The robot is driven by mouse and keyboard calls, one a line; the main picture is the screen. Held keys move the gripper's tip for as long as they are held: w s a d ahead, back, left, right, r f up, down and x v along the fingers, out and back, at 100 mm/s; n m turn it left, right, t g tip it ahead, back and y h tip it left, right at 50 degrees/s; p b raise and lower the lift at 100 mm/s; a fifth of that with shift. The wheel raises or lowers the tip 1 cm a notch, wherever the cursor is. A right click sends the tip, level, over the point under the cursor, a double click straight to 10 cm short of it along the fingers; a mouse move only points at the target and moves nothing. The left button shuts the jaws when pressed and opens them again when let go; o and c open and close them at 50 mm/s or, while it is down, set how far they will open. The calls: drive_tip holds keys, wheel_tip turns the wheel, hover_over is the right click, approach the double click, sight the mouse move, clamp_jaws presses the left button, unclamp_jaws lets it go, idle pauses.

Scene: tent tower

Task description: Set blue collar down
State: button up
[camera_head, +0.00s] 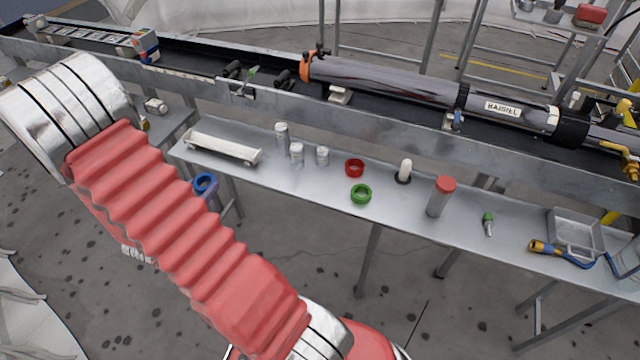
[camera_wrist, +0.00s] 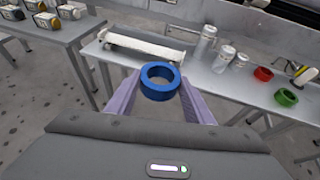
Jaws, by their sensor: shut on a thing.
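The blue collar (camera_wrist: 160,82) is a thick blue ring. My gripper (camera_wrist: 161,90) is shut on it, with a purple finger on each side, in the wrist view. In the head view the blue collar (camera_head: 204,184) shows beside my red arm, in front of the left end of the grey metal bench (camera_head: 290,187). The collar appears held off the bench, in front of its near edge; its exact height is hard to tell. In the head view my arm hides most of the gripper.
A white tray (camera_head: 222,148) lies on the bench's left end, beside several silver-white canisters (camera_head: 297,153). A red ring (camera_head: 355,168), a green ring (camera_head: 361,194), a white peg (camera_head: 404,171) and a red-capped cylinder (camera_head: 440,196) stand further right. Bare bench lies between them.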

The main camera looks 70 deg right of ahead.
drive_tip(key=s+d+m+g, duration=0.4)
drive_tip(key=s+d, duration=0.8)
drive_tip(key=s, duration=0.2)
drive_tip(key=m+g+y, duration=0.1)
drive_tip(key=m+g, duration=0.2)
drive_tip(key=g, duration=0.1)
hover_over(327, 192)
drive_tip(key=shift+d+f, duration=0.1)
drive_tip(key=shift+f, duration=0.35)
drive_tip(key=shift+f+y, duration=0.1)
drive_tip(key=shift+y, duration=0.2)
drive_tip(key=shift+f, duration=2.8)
drive_tip(key=shift+f, duration=2.1)
drive_tip(key=shift+f, duration=0.1)
